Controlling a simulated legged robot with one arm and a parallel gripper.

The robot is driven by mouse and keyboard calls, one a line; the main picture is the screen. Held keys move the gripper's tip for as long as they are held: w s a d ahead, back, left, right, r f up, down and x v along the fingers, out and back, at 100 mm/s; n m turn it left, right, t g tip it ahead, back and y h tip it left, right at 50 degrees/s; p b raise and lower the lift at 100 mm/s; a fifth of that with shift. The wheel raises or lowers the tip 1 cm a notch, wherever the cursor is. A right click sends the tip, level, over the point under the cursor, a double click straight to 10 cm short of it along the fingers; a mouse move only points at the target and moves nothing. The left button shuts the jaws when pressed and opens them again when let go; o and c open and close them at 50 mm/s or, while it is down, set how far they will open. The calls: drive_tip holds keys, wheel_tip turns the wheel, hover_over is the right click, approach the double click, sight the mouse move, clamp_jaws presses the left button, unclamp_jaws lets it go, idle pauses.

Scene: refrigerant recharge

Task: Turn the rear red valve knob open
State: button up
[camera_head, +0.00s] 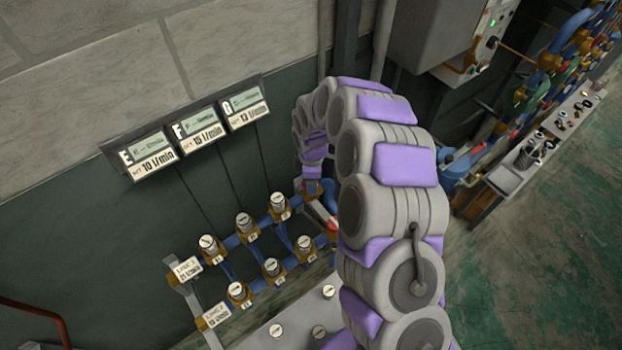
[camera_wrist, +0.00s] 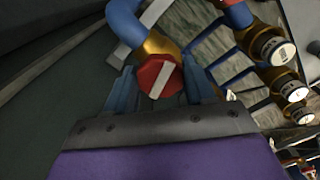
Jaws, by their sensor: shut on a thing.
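The red valve knob (camera_wrist: 160,77) with a pale bar across its face shows in the wrist view, on a brass fitting (camera_wrist: 157,45) of a blue pipe. My gripper (camera_wrist: 160,88) has one blue finger on each side of the knob and is shut on it. The bar on the knob runs slantwise. In the head view my arm ends at the pipe rack, and the gripper (camera_head: 313,186) is small there, with its fingertips and this knob hidden. Another red part (camera_head: 333,227) shows just below, partly behind my arm.
Blue pipes carry several brass valves with white caps (camera_head: 243,222) left of my gripper. Three flow displays (camera_head: 196,130) hang on the wall above. A grey box (camera_head: 440,35) and a bench with small parts (camera_head: 540,150) stand at right. Green floor (camera_head: 560,260) is clear.

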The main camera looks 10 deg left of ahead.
drive_tip(key=shift+w+a+r+n, duration=0.1)
drive_tip(key=shift+n, duration=0.5)
drive_tip(key=shift+w+a+r+n, duration=0.1)
drive_tip(key=shift+n, duration=0.5)
drive_tip(key=n, duration=0.4)
drive_tip(key=shift+w+a, duration=0.1)
